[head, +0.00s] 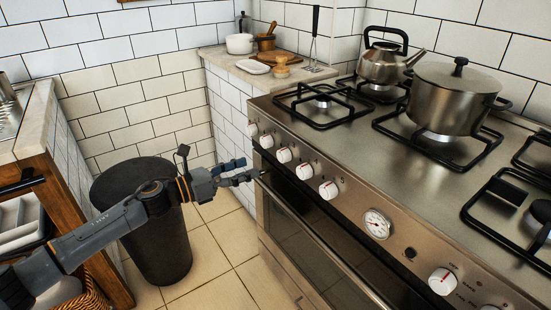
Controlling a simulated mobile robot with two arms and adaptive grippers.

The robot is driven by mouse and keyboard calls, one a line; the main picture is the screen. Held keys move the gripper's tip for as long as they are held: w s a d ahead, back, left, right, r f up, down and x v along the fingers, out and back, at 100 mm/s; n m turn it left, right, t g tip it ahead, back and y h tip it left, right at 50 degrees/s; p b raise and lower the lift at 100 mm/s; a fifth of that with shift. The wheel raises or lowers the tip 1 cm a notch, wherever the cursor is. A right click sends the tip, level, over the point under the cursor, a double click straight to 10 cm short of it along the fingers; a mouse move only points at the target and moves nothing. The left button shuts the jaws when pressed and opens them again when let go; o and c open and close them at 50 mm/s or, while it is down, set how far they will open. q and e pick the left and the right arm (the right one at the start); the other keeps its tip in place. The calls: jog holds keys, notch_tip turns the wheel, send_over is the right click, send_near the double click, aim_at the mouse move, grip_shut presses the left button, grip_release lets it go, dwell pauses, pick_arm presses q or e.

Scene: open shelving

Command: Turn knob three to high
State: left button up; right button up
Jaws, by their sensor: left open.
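The steel stove front carries a row of white knobs. Counting from the far left end, the third knob (284,155) sits between the second knob (266,141) and the fourth knob (304,171). Its setting mark is too small to read for sure. My left gripper (251,170) is open and empty, its fingers pointing right toward the stove front. In the picture it is left of and a little below the third knob, near the oven door handle's far end. I cannot tell whether it touches the stove. My right gripper is not in view.
A steel pot (450,98) and a kettle (384,64) stand on the hob. The oven handle (318,246) runs below the knobs, and a round dial (377,224) sits farther right. A black bin (160,240) stands behind my left arm. Tiled floor is clear before the oven.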

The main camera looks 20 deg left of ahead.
aim_at(279, 157)
pick_arm(q)
jog(key=x, duration=0.9)
jog(key=shift+w+d, duration=0.1)
jog(key=shift+w, duration=0.05)
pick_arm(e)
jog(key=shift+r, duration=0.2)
pick_arm(q)
jog(key=c, duration=1.2)
jog(key=shift+o, duration=0.2)
jog(key=shift+n+p, duration=0.35)
jog(key=shift+n, duration=0.05)
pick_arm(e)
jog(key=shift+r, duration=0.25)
pick_arm(q)
jog(key=n+p, duration=0.3)
jog(key=n, duration=0.3)
jog(key=shift+n, duration=0.4)
jog(key=n+t+p, duration=0.1)
jog(key=n+p, duration=0.2)
jog(key=n, duration=0.3)
jog(key=shift+f+n+p, duration=0.15)
jog(key=shift+n+p, duration=0.2)
jog(key=shift+n, duration=0.15)
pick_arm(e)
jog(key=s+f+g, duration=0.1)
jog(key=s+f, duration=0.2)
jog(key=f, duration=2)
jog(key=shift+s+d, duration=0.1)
